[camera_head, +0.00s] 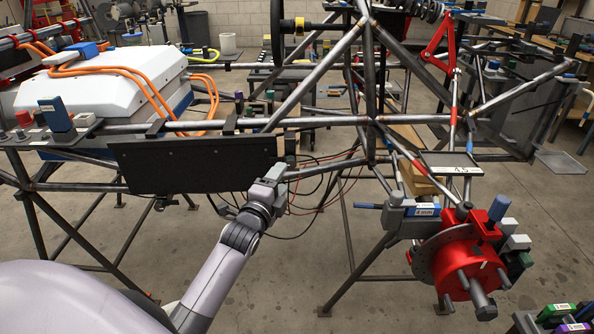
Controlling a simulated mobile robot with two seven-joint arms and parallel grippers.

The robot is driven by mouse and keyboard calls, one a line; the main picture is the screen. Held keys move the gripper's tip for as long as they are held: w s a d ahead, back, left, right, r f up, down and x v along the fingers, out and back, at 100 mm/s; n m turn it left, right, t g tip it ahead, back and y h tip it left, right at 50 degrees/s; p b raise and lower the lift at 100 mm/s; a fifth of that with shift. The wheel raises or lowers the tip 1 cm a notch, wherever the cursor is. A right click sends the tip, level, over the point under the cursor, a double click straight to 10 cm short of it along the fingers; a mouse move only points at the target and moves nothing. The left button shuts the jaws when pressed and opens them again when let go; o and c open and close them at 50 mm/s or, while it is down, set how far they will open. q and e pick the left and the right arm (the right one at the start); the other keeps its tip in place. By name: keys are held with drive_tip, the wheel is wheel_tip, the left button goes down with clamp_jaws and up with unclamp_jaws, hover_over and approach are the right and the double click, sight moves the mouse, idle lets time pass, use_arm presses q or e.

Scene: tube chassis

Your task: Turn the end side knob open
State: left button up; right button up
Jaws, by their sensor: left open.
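My left arm comes up from the lower left, and its gripper (274,174) is at the right end of a long black panel (180,166) on the tube chassis (330,120). The jaws point up and away, so the gap between the fingertips is hard to see. Whether the gripper touches the panel end cannot be told. My right gripper is not in view.
A white battery-like box (105,75) with orange cables sits at the left. Thin red and black wires (325,180) hang right of the gripper. A red hub with a disc (468,262) stands at the right. Floor below the chassis is mostly clear.

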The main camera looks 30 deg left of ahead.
sight(290, 165)
use_arm(q)
drive_tip(key=shift+b+x, duration=0.45)
drive_tip(key=shift+x, duration=2.8)
drive_tip(key=c, duration=1.1)
